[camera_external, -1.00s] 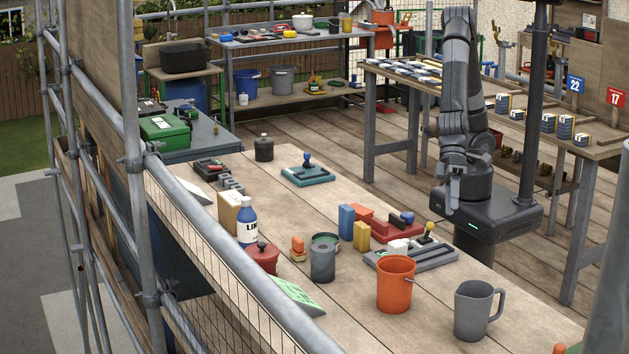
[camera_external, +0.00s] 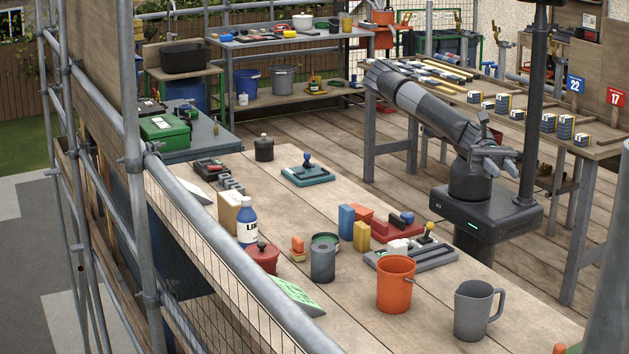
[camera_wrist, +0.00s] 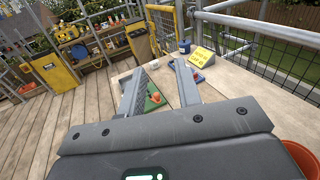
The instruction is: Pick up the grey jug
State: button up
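The grey jug (camera_external: 473,311) stands upright at the near right end of the wooden worktable (camera_external: 440,316), its handle to the right. It does not show in the wrist view. My gripper (camera_external: 506,158) is above my base, behind the table, well back from the jug and not touching it. In the wrist view my gripper (camera_wrist: 159,68) has two fingers apart with nothing held between them. Table items show beyond the fingers.
An orange bucket (camera_external: 395,286) stands just left of the jug. A grey tin (camera_external: 323,260), a red pot (camera_external: 263,258) and a bottle (camera_external: 247,224) stand farther left. A scaffold rail (camera_external: 235,275) borders the table. The table around the jug is mostly clear.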

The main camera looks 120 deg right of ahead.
send_near(501, 300)
jog(key=shift+s+d+f, duration=0.15)
jog(key=shift+s+d, duration=0.3)
jog(key=shift+s, duration=0.05)
jog(key=shift+w+a+f, duration=0.1)
jog(key=shift+a+f, duration=0.15)
jog(key=x, duration=1)
jog(key=shift+w+a, duration=0.1)
jog(key=shift+w, duration=0.05)
jog(key=shift+c, duration=0.2)
grip_shut()
